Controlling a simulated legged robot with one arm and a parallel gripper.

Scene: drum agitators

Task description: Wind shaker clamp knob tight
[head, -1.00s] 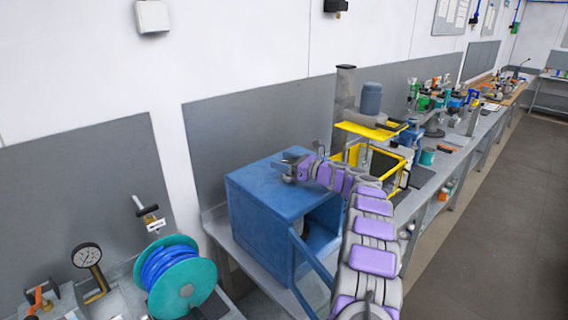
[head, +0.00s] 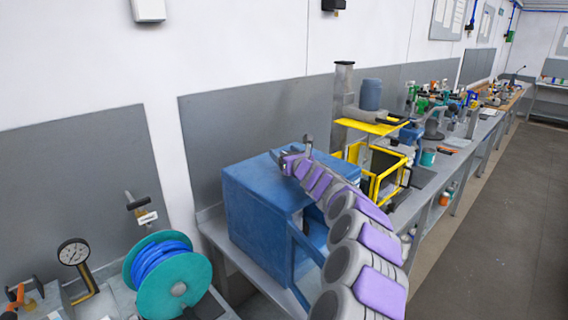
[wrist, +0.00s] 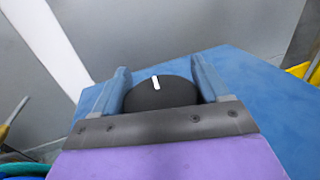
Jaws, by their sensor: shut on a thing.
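The shaker is a blue box (head: 250,205) on the bench, with an open front and a door swung out. The clamp knob (wrist: 160,93) is a round black knob with a white pointer line, on the blue top in the wrist view. My gripper (wrist: 158,80) is around the knob, one blue-grey finger on each side, shut on it. In the head view my gripper (head: 292,152) is at the top of the box, and the knob is hidden there. The lower part of the knob is hidden behind my gripper's edge in the wrist view. The white line points nearly straight up, leaning slightly left.
A yellow-framed machine (head: 385,165) stands close to the right of the box. A teal reel of blue hose (head: 168,275) and a dial gauge (head: 74,253) are at the lower left. A grey panel (head: 250,120) is behind the box.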

